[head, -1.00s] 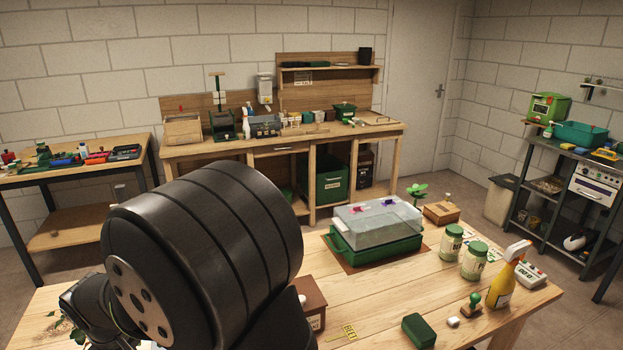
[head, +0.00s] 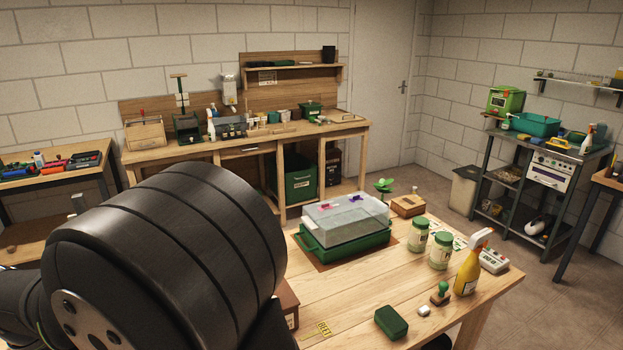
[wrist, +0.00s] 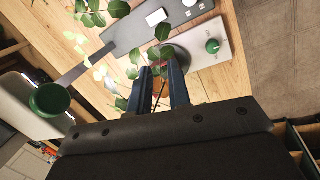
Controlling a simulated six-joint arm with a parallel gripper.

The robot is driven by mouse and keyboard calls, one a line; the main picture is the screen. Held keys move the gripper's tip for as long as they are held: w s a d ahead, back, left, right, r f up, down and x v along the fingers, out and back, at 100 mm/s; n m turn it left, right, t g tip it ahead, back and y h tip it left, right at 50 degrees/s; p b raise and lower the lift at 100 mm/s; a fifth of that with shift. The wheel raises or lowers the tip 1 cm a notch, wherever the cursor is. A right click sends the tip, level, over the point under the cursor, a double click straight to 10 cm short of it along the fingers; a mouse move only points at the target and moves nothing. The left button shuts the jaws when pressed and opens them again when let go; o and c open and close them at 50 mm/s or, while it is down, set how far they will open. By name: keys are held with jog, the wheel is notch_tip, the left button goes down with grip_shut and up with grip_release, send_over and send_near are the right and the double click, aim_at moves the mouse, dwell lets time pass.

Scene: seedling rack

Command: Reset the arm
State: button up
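My gripper (wrist: 159,68) shows in the wrist view, with its two dark blue fingers apart and a gap between them. The fingers point toward a wooden surface with a grey board (wrist: 160,35), a pale plate with a green knob (wrist: 212,46) and green leaves (wrist: 118,9). A dark round thing lies just beyond the fingertips, partly hidden by them. In the head view, a large black link of my arm fills the lower left, and my gripper is out of sight.
On the front table (head: 350,290) stand a green tray with a clear lid (head: 345,222), two jars (head: 418,235), a yellow spray bottle (head: 468,268), a green block (head: 391,321) and a green-handled stamp (head: 440,292).

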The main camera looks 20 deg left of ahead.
jog(key=o, duration=1.4)
jog(key=shift+s+d+f, duration=0.2)
jog(key=shift+s, duration=0.15)
jog(key=o, duration=0.3)
jog(key=shift+d+r+m, duration=0.15)
jog(key=shift+d+m, duration=0.05)
jog(key=shift+m, duration=0.3)
jog(key=w+d+r+m+g, duration=0.3)
jog(key=d+r+m, duration=0.3)
jog(key=m, duration=0.8)
jog(key=shift+h, duration=0.3)
jog(key=f, duration=0.6)
jog(key=s+a+f, duration=0.1)
jog(key=f, duration=0.2)
jog(key=r, duration=1)
jog(key=shift+w+a, duration=0.1)
jog(key=shift+w, duration=0.2)
